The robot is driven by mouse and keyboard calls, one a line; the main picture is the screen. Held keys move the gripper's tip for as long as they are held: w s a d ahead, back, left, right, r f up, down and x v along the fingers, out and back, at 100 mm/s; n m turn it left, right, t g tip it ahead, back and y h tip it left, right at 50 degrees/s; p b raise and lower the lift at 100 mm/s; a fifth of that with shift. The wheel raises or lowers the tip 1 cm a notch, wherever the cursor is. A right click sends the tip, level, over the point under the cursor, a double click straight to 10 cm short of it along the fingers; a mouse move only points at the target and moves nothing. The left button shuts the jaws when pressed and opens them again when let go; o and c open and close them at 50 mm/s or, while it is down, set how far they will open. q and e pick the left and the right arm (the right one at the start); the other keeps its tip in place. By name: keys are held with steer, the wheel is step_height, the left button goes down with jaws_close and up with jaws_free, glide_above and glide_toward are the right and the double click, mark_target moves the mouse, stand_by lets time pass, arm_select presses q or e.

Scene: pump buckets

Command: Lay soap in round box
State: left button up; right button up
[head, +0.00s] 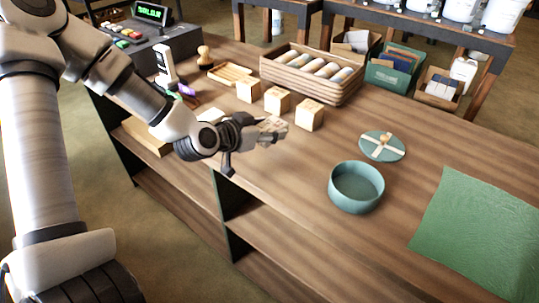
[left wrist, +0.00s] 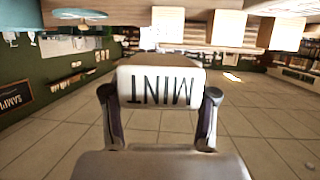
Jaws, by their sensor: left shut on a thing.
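The soap (left wrist: 158,88) is a pale block with the word MINT upside down on its face. My left gripper (left wrist: 160,115) is shut on it, one finger at each side. The round box (head: 357,195) is teal, open at the top and looks empty, upright near the front edge. Its likely lid, a teal disc (head: 370,149) with a pale ribbon cross, lies behind it. My right gripper is not in view.
Three pale wooden cubes (head: 309,114) stand behind the left gripper. A slatted crate (head: 345,93) with several wrapped rolls is behind them. A green cloth (head: 480,235) lies at the right. The tabletop between the cubes and the round box is clear.

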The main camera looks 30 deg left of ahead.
mark_target(268, 158)
arm_select(q)
step_height(268, 158, down, 7)
steer(key=shift+r+b, duration=0.1)
steer(key=shift+b, duration=0.45)
steer(key=shift+f+p, duration=0.2)
steer(key=shift+p, duration=0.1)
steer(key=shift+w+f, duration=0.1)
steer(key=shift+f, duration=0.2)
steer(key=o, duration=1.3)
steer(key=shift+c, duration=0.2)
